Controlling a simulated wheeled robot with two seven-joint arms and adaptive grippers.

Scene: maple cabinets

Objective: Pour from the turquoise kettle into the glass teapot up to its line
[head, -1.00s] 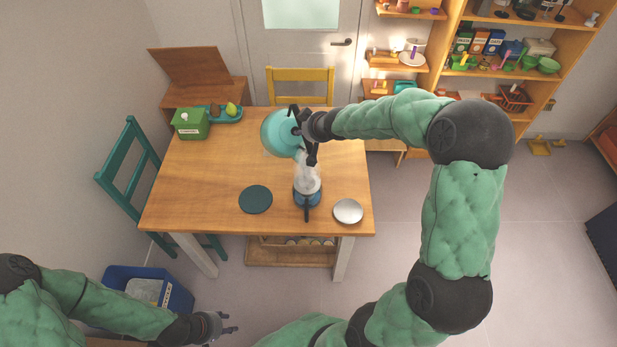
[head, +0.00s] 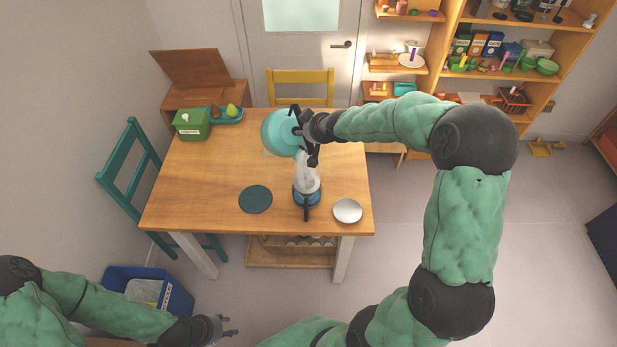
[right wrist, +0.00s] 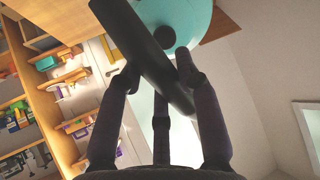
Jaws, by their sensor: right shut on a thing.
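The turquoise kettle (head: 280,133) is held tilted above the table, just behind the glass teapot, in the head view. My right gripper (head: 311,135) is shut on its dark handle; in the right wrist view the fingers close around the handle (right wrist: 145,55), with the turquoise body (right wrist: 185,15) beyond. The glass teapot (head: 307,186) stands upright on the table with a dark handle toward me and blue at its base. A whitish haze shows above it; its line and liquid level are too small to tell. My left gripper (head: 229,327) is open and empty, off the table at the lower left.
A green box (head: 191,124) and a teal tray (head: 228,119) sit at the back left. A blue bin (head: 178,298) stands below.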

